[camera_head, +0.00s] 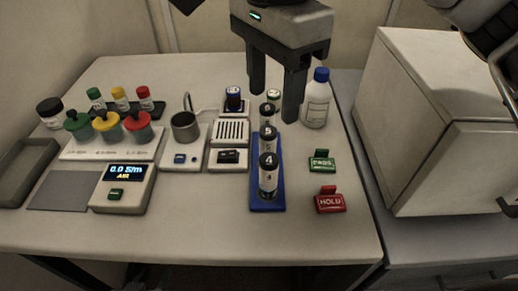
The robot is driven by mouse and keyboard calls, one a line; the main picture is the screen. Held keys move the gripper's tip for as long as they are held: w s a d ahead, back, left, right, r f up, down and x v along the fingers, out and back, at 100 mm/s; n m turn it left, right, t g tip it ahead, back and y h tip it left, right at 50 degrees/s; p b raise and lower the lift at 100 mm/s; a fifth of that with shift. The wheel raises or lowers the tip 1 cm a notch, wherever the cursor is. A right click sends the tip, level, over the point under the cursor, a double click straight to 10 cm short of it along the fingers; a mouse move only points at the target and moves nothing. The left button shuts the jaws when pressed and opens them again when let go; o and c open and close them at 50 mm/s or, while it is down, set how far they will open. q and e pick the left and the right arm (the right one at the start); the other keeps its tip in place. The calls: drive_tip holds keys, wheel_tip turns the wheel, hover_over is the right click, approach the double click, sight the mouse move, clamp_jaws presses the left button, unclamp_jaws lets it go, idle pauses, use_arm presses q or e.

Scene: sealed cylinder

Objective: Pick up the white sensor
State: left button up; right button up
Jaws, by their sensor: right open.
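A pale box with a lit display reading "0.0 S/m AIR" and a green button (123,187) stands at the table's front left. It looks most like the white sensor, but no label confirms this. My right gripper (275,106) hangs from the top centre with its two dark fingers apart. It is over the back end of a blue rack (267,207), well right of the display box. Dark-capped numbered cylinders (268,175) stand in the rack.
A metal cup (185,126), a grille box (231,132) and coloured-cap bottles (137,124) stand mid-table. A grey pad (65,190) and tray (22,170) lie left. A white bottle (316,100), green PASS (322,162) and red HOLD (330,201) signs stand right, beside a large white cabinet (430,120).

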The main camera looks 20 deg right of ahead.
sight(268, 159)
drive_tip(key=f, duration=0.3)
drive_tip(key=shift+s+f, duration=0.2)
drive_tip(key=shift+s, duration=0.2)
wheel_tip(268, 159, down, 6)
drive_tip(key=shift+r+p, duration=0.1)
drive_tip(key=shift+p, duration=0.35)
drive_tip(key=shift+f, duration=0.5)
drive_tip(key=f, duration=0.1)
drive_tip(key=f+p, duration=0.1)
drive_tip(key=f, duration=0.2)
drive_tip(key=shift+w+a+f+p, duration=0.1)
drive_tip(key=shift+w+f+p, duration=0.1)
drive_tip(key=shift+w+p, duration=0.1)
drive_tip(key=shift+f, duration=0.3)
use_arm(q)
drive_tip(key=shift+s+a+r, duration=0.1)
drive_tip(key=shift+s+a, duration=0.1)
drive_tip(key=shift+s, duration=1)
use_arm(e)
drive_tip(key=c, duration=1.1)
